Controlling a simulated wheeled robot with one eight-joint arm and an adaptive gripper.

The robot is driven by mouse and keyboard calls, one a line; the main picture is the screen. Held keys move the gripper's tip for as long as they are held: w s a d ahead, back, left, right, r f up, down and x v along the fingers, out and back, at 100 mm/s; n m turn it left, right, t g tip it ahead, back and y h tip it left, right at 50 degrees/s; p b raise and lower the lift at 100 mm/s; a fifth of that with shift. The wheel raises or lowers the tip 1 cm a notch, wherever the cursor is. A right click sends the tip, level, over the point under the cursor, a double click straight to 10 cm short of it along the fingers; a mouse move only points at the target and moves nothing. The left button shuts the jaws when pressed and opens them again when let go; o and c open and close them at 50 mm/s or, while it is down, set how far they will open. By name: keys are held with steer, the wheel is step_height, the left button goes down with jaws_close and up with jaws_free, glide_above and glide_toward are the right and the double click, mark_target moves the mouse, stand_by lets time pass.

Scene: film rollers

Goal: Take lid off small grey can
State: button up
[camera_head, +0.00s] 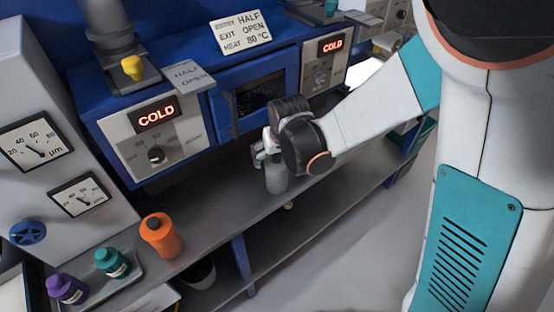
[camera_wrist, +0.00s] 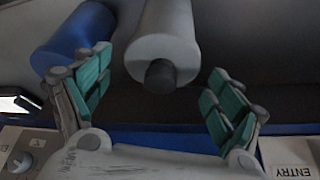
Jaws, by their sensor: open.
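The small grey can (camera_head: 277,180) stands on the bench below the blue machine, partly hidden by my gripper (camera_head: 264,157). In the wrist view a light grey cylinder (camera_wrist: 162,38), which looks like the can, has a dark round cap (camera_wrist: 160,76) at its near end. My gripper's teal-padded fingers (camera_wrist: 160,78) are spread on either side of the cap, with a visible gap on each side. The gripper is open and holds nothing. Whether the dark cap is the whole lid or only its knob, I cannot tell.
A blue cylinder (camera_wrist: 72,42) lies close to my left finger in the wrist view. An orange bottle (camera_head: 161,236), a teal bottle (camera_head: 112,262) and a purple bottle (camera_head: 67,289) stand at the left. The blue machine (camera_head: 222,88) rises behind the bench. Bench between the orange bottle and can is clear.

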steer(key=shift+r, duration=0.1)
steer(key=c, duration=1.1)
steer(key=shift+o, duration=0.2)
